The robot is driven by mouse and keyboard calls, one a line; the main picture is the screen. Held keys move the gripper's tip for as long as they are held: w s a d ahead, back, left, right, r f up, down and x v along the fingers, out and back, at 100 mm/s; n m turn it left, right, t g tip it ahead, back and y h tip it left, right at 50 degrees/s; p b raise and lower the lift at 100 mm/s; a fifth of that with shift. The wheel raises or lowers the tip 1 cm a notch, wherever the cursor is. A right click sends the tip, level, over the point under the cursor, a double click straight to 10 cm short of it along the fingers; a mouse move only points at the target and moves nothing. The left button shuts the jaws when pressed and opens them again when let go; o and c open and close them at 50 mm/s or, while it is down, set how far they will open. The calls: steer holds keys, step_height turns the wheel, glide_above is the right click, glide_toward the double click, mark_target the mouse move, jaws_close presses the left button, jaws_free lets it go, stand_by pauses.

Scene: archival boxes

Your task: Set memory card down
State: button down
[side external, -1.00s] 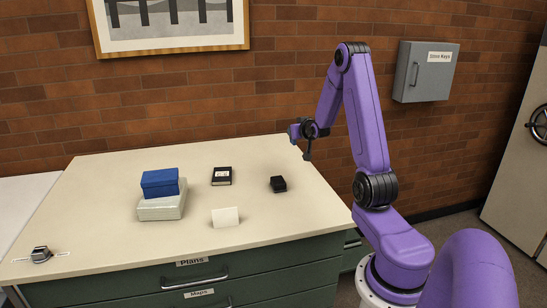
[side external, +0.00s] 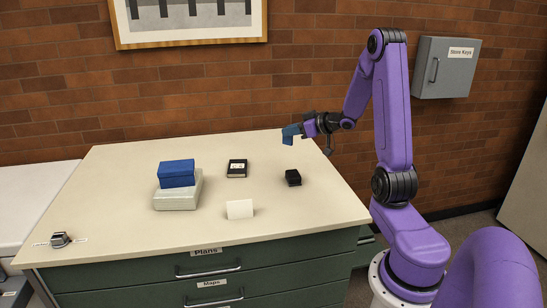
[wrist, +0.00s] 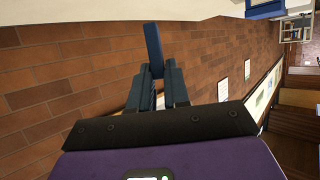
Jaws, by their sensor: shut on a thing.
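My gripper (side external: 298,131) is held in the air over the back right part of the cream worktop (side external: 130,225), its fingers pointing left. In the wrist view the two dark fingers (wrist: 158,85) are closed on a thin blue slab (wrist: 153,45), apparently the memory card, which sticks out past the tips. In the side view blue also shows at the gripper's end, too small there to tell card from fingers. The slab is clear of the worktop.
A blue box (side external: 177,173) sits on a pale grey box (side external: 177,196). A dark labelled box (side external: 237,168), a small black box (side external: 293,178) and a white card (side external: 240,209) stand nearby. A metal object (side external: 59,240) lies front left. Bare worktop lies between them.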

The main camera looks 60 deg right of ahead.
steer(key=w+d+f, duration=0.2)
steer(key=w+f, duration=0.1)
steer(key=w+d+f, duration=0.2)
steer(key=w+f, duration=0.1)
steer(key=w, duration=0.1)
steer(key=w+d+f, duration=0.3)
steer(key=shift+w, duration=0.3)
steer(key=shift+w+d+f, duration=0.15)
steer(key=shift+f, duration=1.65)
steer(key=shift+f, duration=0.15)
steer(key=c, duration=1.1)
jaws_free()
